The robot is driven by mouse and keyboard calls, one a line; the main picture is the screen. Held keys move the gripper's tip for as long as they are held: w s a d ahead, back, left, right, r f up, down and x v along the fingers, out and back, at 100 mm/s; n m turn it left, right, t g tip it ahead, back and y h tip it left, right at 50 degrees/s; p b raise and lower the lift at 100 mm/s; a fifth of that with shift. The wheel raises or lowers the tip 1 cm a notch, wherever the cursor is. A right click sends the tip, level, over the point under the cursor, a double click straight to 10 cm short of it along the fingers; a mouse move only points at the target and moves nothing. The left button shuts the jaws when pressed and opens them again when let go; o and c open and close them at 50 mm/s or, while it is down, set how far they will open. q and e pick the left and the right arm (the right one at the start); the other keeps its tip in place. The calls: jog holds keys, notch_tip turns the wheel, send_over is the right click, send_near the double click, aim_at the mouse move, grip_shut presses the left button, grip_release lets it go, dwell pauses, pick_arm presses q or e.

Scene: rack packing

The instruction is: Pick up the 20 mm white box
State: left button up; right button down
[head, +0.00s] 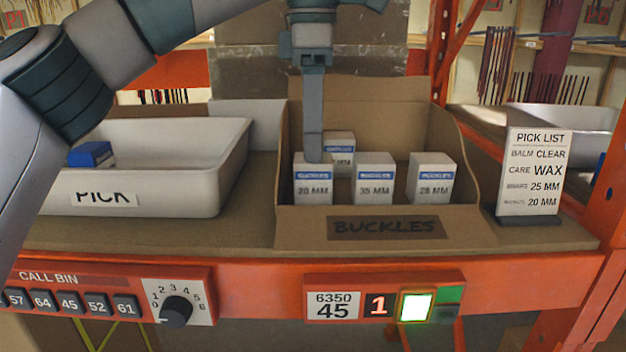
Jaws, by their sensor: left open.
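The 20 mm white box (313,186) stands upright at the front left of the open cardboard carton (462,175) labelled BUCKLES. It has a blue band and the print 20 MM. My left gripper (314,150) points straight down over the back of this box, its fingertips at about the box's top edge. It is open, though the fingers line up in this view and the gap is hidden. I cannot tell whether it touches the box. A box behind (343,147) is partly hidden by the finger and the front box. My right gripper is not in view.
A 35 mm box (374,180) and a 25 or 28 mm box (432,180) stand to the right in the carton. A white PICK tote (190,200) with a blue box (90,154) stands left. A pick list sign (534,172) stands right.

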aim_at(313, 180)
pick_arm(q)
jog(key=shift+f, duration=0.15)
jog(key=shift+f+p, duration=0.45)
jog(key=shift+f, duration=0.05)
notch_tip(313, 180, down, 3)
jog(key=shift+p, duration=0.65)
jog(key=shift+f, duration=0.55)
jog(key=shift+s, duration=0.1)
jog(key=c, duration=1.3)
